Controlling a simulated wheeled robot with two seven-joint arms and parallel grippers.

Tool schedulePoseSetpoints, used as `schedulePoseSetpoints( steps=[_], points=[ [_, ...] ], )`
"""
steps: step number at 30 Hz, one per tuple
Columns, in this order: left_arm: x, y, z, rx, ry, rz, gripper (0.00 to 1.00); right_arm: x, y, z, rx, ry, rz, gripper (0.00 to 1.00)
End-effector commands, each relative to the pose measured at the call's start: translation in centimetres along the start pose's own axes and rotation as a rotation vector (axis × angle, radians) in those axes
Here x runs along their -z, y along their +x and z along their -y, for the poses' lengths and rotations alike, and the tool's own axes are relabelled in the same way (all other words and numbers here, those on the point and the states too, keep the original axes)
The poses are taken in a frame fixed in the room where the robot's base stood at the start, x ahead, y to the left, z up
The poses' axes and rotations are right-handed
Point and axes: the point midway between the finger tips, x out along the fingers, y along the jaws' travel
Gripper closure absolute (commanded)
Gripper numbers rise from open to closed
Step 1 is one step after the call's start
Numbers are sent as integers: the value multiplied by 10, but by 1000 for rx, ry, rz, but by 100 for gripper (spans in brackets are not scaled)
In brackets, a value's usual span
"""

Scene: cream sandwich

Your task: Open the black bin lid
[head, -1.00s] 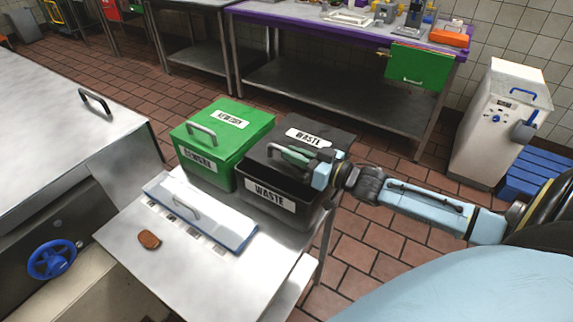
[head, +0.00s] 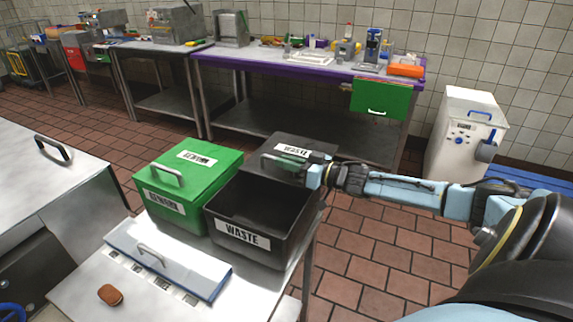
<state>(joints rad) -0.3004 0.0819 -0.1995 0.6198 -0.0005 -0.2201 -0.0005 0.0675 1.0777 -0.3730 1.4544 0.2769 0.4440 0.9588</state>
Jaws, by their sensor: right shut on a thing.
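The black waste bin (head: 240,236) stands on the metal side table, and its dark inside shows from above. Its black lid (head: 318,153), with a white WASTE label, is off most of the opening and lies over the bin's far edge. Whether it still touches the rim I cannot tell. My right gripper (head: 282,166) is shut on the lid's handle, with its arm coming in from the right. The fingertips partly blend with the handle. My left gripper is out of view.
A green lidded bin (head: 205,181) stands directly left of the black one. A white lidded container (head: 185,262) and a brown item (head: 110,295) lie in front on the table (head: 75,291). A purple-edged workbench (head: 290,66) stands behind, across open floor.

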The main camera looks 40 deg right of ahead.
Motion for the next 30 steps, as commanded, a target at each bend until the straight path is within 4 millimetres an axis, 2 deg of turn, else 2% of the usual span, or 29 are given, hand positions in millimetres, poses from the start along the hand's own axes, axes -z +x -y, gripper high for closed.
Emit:
schedulePoseSetpoints(
  steps=[1, 5, 17, 30],
  points=[
    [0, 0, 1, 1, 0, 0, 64, 2, 0, 0, -2, 3, -3, 82],
    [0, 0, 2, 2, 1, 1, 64, 1, 0, 0, -1, 2, -2, 66],
    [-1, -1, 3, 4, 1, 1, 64, -1, -6, 0, -1, 2, 2, 66],
    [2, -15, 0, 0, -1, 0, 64, 0, -62, 0, -2, 2, 5, 66]
  ],
)
